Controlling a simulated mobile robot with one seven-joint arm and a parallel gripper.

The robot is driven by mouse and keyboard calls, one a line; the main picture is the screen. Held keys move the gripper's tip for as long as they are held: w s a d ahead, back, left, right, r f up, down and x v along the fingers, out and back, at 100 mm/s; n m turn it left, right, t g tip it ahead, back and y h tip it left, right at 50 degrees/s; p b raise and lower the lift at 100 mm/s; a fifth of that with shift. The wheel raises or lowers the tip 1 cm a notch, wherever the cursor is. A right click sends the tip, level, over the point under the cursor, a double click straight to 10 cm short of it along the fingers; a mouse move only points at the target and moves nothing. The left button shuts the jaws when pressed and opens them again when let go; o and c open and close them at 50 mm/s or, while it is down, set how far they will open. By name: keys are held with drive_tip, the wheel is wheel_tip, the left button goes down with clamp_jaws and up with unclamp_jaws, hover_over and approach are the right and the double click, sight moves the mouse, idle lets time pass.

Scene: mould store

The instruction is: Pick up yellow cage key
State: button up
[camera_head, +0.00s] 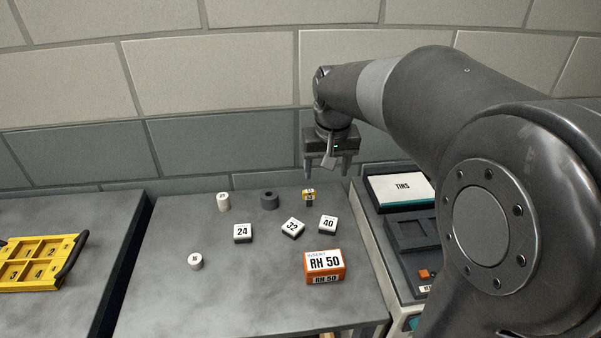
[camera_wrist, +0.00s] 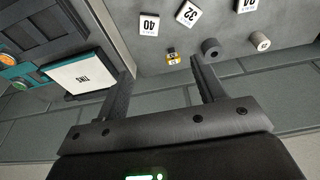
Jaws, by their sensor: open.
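A small yellow block with a white-and-black marked face, which looks like the yellow cage key (camera_head: 308,196), sits at the back of the grey table. It also shows in the wrist view (camera_wrist: 173,57), beyond and between the fingertips. My gripper (camera_head: 327,170) is open and empty, pointing down above the back edge of the table, higher than the yellow block and slightly right of it. Its two fingers show apart in the wrist view (camera_wrist: 161,68). Nothing touches the yellow block.
A dark grey ring (camera_head: 269,200) and a white cylinder (camera_head: 223,201) stand left of the yellow block. Blocks 24 (camera_head: 243,233), 32 (camera_head: 292,228) and 40 (camera_head: 328,224) and an orange RH 50 box (camera_head: 325,267) lie nearer. A white-topped box (camera_head: 402,189) is right; a yellow tray (camera_head: 38,262) left.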

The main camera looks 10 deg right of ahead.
drive_tip(key=g, duration=0.2)
hover_over(309, 191)
wheel_tip(309, 191, down, 11)
drive_tip(key=shift+s+a+f, duration=0.25)
drive_tip(key=shift+a, duration=0.1)
wheel_tip(309, 191, down, 6)
drive_tip(key=shift+w+r, duration=0.1)
drive_tip(key=shift+w, duration=0.05)
drive_tip(key=shift+w+d+f, duration=0.1)
drive_tip(key=shift+d+f, duration=0.1)
drive_tip(key=shift+f, duration=1.1)
drive_tip(key=shift+w+d+f, duration=0.1)
drive_tip(key=shift+d+f, duration=0.1)
drive_tip(key=shift+f, duration=1.1)
drive_tip(key=c, duration=1.1)
